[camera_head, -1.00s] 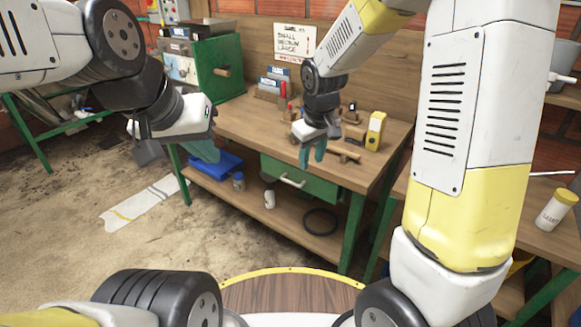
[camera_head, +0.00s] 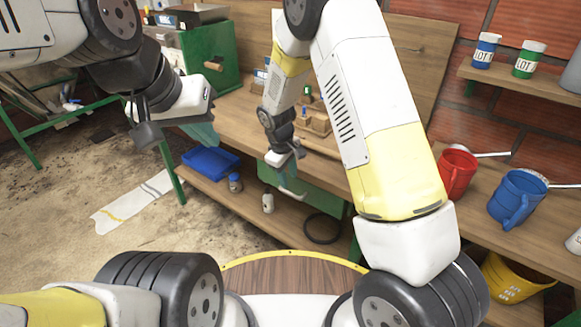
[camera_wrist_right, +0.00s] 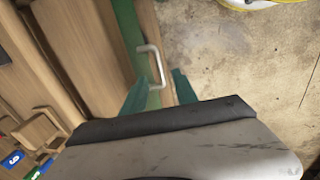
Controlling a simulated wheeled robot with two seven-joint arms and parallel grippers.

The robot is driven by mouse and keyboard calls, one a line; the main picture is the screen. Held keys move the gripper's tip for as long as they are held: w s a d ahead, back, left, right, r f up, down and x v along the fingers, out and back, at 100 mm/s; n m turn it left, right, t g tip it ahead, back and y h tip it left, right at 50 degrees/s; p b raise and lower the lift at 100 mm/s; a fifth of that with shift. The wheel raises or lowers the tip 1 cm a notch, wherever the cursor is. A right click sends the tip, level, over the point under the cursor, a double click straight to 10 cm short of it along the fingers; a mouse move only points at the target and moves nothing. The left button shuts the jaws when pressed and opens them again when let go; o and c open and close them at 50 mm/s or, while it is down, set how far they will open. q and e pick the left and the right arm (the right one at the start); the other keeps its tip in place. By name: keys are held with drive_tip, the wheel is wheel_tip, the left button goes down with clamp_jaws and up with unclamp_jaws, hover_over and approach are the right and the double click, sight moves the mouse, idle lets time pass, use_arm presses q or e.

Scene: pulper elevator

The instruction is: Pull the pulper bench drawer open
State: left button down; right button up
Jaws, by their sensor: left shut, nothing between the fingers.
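The green drawer (camera_head: 318,202) is under the wooden bench top and looks closed. My right gripper (camera_head: 288,182) is in front of it and hides most of its handle in the head view. In the right wrist view, the pale bar handle (camera_wrist_right: 154,62) stands on the green drawer front (camera_wrist_right: 128,28). The teal fingers of my right gripper (camera_wrist_right: 160,76) are spread, with the lower end of the handle between them in the picture. Contact cannot be told. My left gripper (camera_head: 205,132) is shut and empty, left of the bench and away from the drawer.
Open floor lies at left.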

sight(291, 193)
drive_tip(key=f, duration=0.2)
drive_tip(key=w+f, duration=0.1)
drive_tip(key=f, duration=0.2)
drive_tip(key=d+f, duration=0.1)
drive_tip(key=f, duration=0.1)
drive_tip(key=shift+w+f, duration=0.2)
drive_tip(key=shift+f, duration=0.1)
clamp_jaws()
idle(1.2)
